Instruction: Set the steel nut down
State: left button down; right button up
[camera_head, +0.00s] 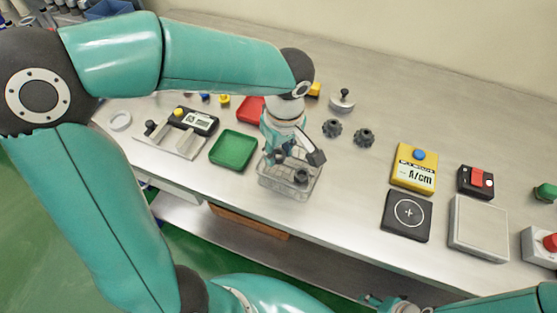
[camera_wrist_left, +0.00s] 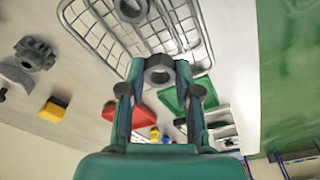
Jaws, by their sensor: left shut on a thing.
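My left gripper (camera_head: 295,157) points down over the wire basket (camera_head: 264,184) in the head view. In the left wrist view its fingers (camera_wrist_left: 160,90) are shut on a grey steel nut (camera_wrist_left: 158,75), a ring with a hole. The nut is held above the bench near the basket (camera_wrist_left: 185,22); its exact height is unclear. Another dark ring-shaped piece (camera_head: 301,177) sits in the basket and shows in the left wrist view (camera_wrist_left: 130,9). Part of my right arm shows at the lower right edge of the head view; its jaw state is unclear.
A green tray (camera_head: 233,150) and a red tray (camera_head: 249,109) lie left of and behind the basket. Two dark knobbed parts (camera_head: 332,128) stand behind it. A yellow meter (camera_head: 414,168), a black pad (camera_head: 407,214) and a grey plate (camera_head: 478,227) are right. Bare bench lies between.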

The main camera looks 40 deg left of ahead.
aim_at(279, 170)
pick_arm(q)
jog(key=shift+f, duration=2.1)
jog(key=shift+f, duration=0.1)
jog(key=c, duration=1.1)
grip_release()
jog(key=r, duration=0.4)
jog(key=d+r, duration=0.1)
jog(key=r, duration=0.7)
jog(key=shift+s+d, duration=0.15)
jog(key=shift+s, duration=0.15)
